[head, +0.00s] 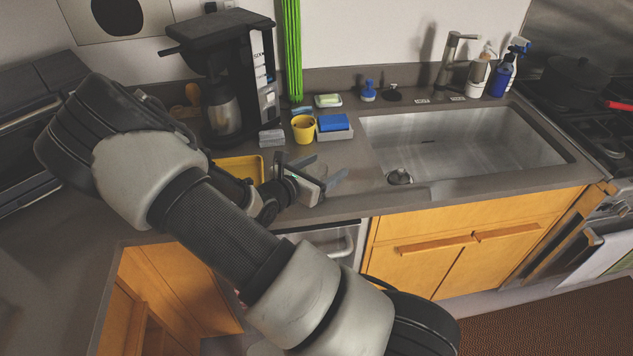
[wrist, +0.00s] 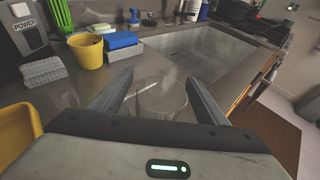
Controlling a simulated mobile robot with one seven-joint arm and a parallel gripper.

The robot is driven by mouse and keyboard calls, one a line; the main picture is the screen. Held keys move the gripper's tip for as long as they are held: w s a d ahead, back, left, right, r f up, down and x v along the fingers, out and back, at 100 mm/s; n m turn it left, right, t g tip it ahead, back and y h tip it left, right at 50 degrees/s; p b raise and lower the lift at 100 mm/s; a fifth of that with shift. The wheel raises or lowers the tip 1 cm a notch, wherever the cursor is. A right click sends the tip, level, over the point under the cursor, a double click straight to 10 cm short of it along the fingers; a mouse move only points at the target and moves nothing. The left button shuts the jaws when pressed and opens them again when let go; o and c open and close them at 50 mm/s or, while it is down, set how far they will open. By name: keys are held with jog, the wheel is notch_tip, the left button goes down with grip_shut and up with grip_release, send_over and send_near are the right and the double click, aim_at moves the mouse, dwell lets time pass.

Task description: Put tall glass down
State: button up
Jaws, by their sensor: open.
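A clear tall glass (wrist: 163,99) shows faintly between my fingers in the wrist view. It appears to stand on the grey counter to the left of the sink. I cannot make it out clearly in the head view. My gripper (head: 338,181) is over the counter's front part; it also shows in the wrist view (wrist: 160,92). Its two fingers are apart, one on each side of the glass. I cannot tell whether either finger touches it. The lower part of the glass is hidden by my gripper's body.
A yellow cup (head: 303,129) and a blue sponge (head: 333,122) on a grey holder stand behind my gripper. The steel sink (head: 460,140) is to the right. A coffee maker (head: 225,85) and a yellow tray (head: 238,167) are to the left.

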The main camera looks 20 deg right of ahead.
jog(key=shift+w+d, duration=0.1)
jog(key=shift+d, duration=0.1)
jog(key=c, duration=1.4)
jog(key=shift+o, duration=0.2)
notch_tip(320, 180, up, 10)
jog(key=shift+p, duration=0.3)
